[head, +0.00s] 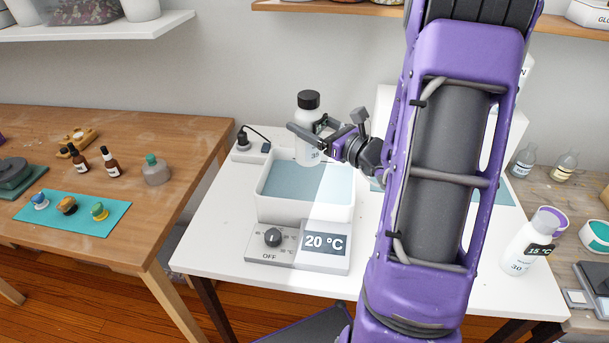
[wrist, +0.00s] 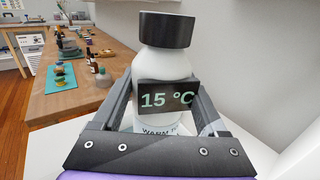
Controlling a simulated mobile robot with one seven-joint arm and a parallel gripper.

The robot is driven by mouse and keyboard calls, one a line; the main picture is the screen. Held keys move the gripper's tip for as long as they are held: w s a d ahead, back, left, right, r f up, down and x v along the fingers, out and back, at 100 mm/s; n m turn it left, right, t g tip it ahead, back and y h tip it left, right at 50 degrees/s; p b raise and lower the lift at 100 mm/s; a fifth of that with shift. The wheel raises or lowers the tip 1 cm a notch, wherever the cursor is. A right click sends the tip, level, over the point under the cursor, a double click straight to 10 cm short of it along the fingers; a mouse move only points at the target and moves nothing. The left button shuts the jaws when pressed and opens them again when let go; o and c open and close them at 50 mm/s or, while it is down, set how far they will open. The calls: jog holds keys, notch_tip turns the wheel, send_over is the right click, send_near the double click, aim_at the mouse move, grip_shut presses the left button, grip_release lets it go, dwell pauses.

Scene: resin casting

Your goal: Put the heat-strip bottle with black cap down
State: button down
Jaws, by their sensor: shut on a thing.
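The heat-strip bottle with black cap (head: 309,110) is white and upright. In the wrist view the bottle (wrist: 161,69) shows a dark strip reading 15 °C, with partly hidden print below it. My gripper (head: 318,135) is shut on the bottle, with one finger on each side of its body. In the head view the bottle appears at the back part of the water bath (head: 305,212), a white basin with blue-green water. Its lower end shows in front of the basin's back area, and I cannot tell whether it touches the water.
The bath's control panel (head: 297,247) has a knob near OFF and a 20 °C display. My arm hides much of that table.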

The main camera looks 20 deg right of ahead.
aim_at(318, 158)
notch_tip(318, 158, down, 8)
jog(key=shift+f+b, duration=0.15)
jog(key=shift+b, duration=0.4)
jog(key=shift+f+b, duration=0.55)
jog(key=shift+b, duration=0.05)
grip_release()
jog(key=shift+s, duration=0.1)
jog(key=shift+r+p, duration=0.65)
jog(key=v, duration=1.2)
